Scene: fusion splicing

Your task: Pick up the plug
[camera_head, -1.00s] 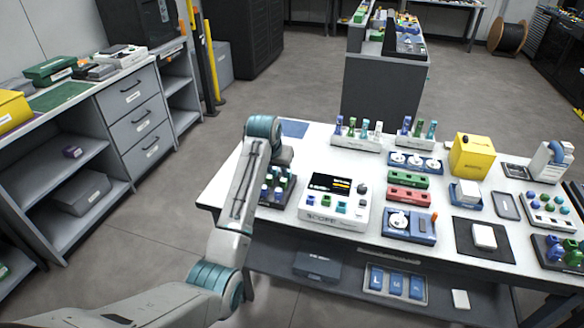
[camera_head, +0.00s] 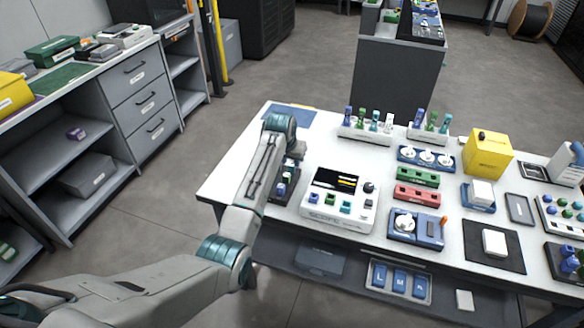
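My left arm reaches in from the lower left. Its gripper (camera_head: 295,162) is at the table's left end, above a dark rack (camera_head: 281,193). The wrist hides much of the gripper and part of the rack, so I cannot tell whether the fingers are open, shut or touching anything. The rack holds small coloured pieces that may be plugs. More plug-like pieces in blue, green, teal and white stand upright in a white rack (camera_head: 362,134) and a second white rack (camera_head: 428,136) at the back. Which one is the task's plug is unclear. My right gripper is out of view.
A white device with a screen (camera_head: 338,200) stands right of the gripper. Green (camera_head: 418,177) and red (camera_head: 417,196) blocks, a blue tray (camera_head: 418,231) and a yellow box (camera_head: 487,153) lie farther right. A blue mat (camera_head: 290,116) lies behind the wrist.

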